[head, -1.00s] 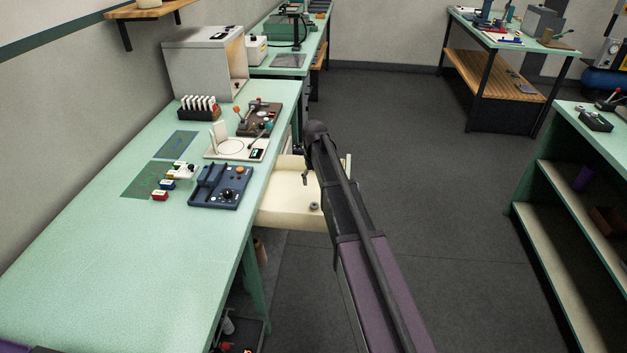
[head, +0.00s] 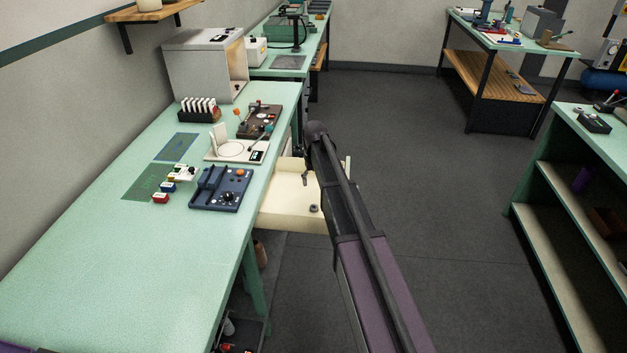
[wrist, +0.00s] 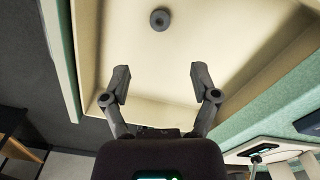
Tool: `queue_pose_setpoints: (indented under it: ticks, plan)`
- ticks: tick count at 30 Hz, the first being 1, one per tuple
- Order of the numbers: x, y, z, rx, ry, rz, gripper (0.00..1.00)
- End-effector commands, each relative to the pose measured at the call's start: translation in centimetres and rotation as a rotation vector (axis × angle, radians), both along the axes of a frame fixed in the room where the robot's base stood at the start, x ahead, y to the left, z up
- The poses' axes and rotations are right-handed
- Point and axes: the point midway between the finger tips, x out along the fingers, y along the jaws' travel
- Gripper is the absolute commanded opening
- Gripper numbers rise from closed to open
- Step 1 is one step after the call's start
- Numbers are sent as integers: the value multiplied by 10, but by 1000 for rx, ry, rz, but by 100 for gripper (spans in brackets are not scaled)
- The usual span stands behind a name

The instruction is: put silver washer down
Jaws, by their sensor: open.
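A small grey washer (wrist: 160,19) lies flat on the floor of the open cream drawer (wrist: 165,65), near the top of the wrist view. In the head view the washer (head: 314,208) shows near the front of the drawer (head: 285,212), beside my arm. My gripper (wrist: 157,80) is open and empty above the drawer, its two fingers spread wide. The washer is apart from the fingers, ahead of them in the wrist view. In the head view my arm hides part of the drawer and most of the gripper.
The green bench (head: 130,270) stands left of the drawer, with a blue fixture (head: 220,188), a white plate device (head: 235,152) and small coloured blocks near its edge. The near part of the bench top is bare. Open floor lies to the right.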

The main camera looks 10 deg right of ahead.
Motion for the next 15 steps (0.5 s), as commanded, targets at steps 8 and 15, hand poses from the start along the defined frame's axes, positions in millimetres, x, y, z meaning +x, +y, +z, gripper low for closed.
queue_pose_setpoints:
  ticks: [8, 15]
  plan:
    - [-66, 1, 0, 0, 0, -15, 77]
    - [-172, 2, 0, -1, 0, -44, 77]
